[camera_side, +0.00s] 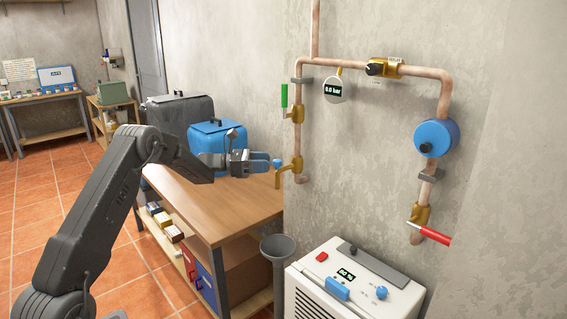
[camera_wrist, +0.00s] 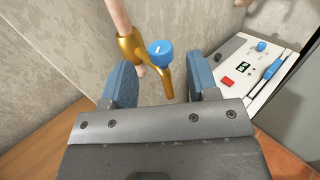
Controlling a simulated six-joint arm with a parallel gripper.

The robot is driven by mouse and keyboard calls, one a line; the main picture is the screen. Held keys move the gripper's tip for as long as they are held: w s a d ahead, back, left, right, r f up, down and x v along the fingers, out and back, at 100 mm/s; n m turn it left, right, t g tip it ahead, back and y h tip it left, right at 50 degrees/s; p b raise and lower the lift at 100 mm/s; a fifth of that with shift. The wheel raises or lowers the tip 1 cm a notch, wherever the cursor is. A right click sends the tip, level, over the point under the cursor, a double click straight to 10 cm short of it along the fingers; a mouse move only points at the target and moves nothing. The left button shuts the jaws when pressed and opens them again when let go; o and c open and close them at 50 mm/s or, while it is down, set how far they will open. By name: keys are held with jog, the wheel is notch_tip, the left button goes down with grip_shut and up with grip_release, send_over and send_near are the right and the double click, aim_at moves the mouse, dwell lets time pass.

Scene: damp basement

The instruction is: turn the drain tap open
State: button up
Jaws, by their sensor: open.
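The drain tap is a brass spout with a round blue knob (camera_side: 277,163) low on the left copper pipe in the side view. In the wrist view its blue knob (camera_wrist: 160,53), with a white mark on top, sits on the brass body (camera_wrist: 128,45). My gripper (camera_side: 268,162) is level with the knob, just left of it. In the wrist view my gripper (camera_wrist: 163,88) has its two blue fingers apart, with the brass spout between them and the knob a little beyond the fingertips. I cannot tell whether a finger touches the tap.
A funnel on a standpipe (camera_side: 278,247) stands below the tap. A white dehumidifier-like unit (camera_side: 335,300) is to its right. A wooden workbench (camera_side: 215,205) holds a blue case (camera_side: 215,135). A green lever (camera_side: 284,96) and a red lever (camera_side: 430,233) are on the pipes.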

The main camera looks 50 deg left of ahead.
aim_at(277, 163)
jog(key=x, duration=0.6)
jog(key=shift+w+d, duration=0.15)
jog(key=shift+d, duration=0.05)
jog(key=c, duration=0.9)
jog(key=shift+s+d+m+g+h, duration=0.15)
jog(key=shift+m+g+h, duration=1.05)
jog(key=shift+g, duration=0.25)
jog(key=shift+s+d+m+g+h, duration=0.1)
jog(key=shift+s+m+g+h, duration=0.05)
jog(key=shift+m+g+h, duration=1.15)
jog(key=o, duration=0.9)
jog(key=shift+s+a, duration=0.1)
